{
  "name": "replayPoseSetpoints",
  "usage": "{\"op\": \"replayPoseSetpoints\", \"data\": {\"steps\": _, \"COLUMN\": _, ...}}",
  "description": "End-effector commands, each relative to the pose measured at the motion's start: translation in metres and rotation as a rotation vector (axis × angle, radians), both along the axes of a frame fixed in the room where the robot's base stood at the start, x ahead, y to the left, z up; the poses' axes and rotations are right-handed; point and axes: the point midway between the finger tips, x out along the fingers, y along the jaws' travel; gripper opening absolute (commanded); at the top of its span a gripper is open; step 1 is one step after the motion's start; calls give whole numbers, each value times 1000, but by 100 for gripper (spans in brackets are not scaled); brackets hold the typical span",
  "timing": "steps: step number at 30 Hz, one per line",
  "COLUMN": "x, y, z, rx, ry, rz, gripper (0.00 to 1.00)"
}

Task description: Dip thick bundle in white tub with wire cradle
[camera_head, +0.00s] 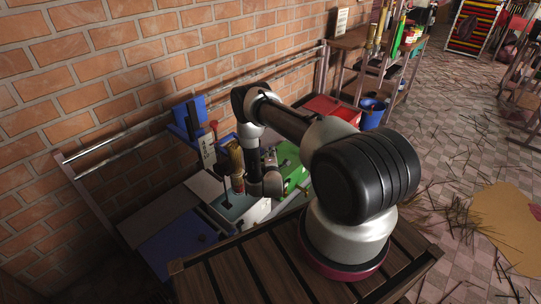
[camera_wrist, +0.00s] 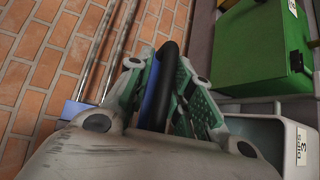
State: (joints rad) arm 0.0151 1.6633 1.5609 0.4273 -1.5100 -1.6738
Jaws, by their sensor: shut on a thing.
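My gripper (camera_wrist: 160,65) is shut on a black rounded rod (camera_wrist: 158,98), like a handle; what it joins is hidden. In the head view my arm hides the gripper's fingers. A white tub (camera_wrist: 262,128) with a label reading "DIPS 3" is at the lower right of the wrist view, beside the gripper. A pale tub (camera_head: 257,214) with dark contents stands below my wrist in the head view. A thick brown bundle (camera_head: 236,157) stands upright near it. I cannot make out a wire cradle.
A green box (camera_wrist: 262,48) is beyond the white tub. A blue holder (camera_head: 186,118) stands by the brick wall (camera_head: 120,60). A red bin (camera_head: 330,108) and blue bucket (camera_head: 372,112) are farther back. A metal rail runs along the wall. A slatted wooden surface (camera_head: 240,272) is in front.

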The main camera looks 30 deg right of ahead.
Motion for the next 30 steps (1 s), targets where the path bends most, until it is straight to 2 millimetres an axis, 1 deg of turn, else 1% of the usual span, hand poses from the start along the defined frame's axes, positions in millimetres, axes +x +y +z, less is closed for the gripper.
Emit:
{"op": "replayPoseSetpoints", "data": {"steps": 5, "x": -2, "y": -1, "z": -14, "rx": -3, "ry": 8, "rz": -2, "gripper": 0}}
{"op": "replayPoseSetpoints", "data": {"steps": 8, "x": -3, "y": -1, "z": -28, "rx": -3, "ry": 9, "rz": -2, "gripper": 0}}
{"op": "replayPoseSetpoints", "data": {"steps": 21, "x": -4, "y": -1, "z": -104, "rx": -3, "ry": 10, "rz": -2, "gripper": 0}}
{"op": "replayPoseSetpoints", "data": {"steps": 27, "x": -4, "y": -1, "z": -132, "rx": -3, "ry": 11, "rz": -2, "gripper": 0}}
{"op": "replayPoseSetpoints", "data": {"steps": 30, "x": -4, "y": -1, "z": -142, "rx": -3, "ry": 11, "rz": -3, "gripper": 0}}
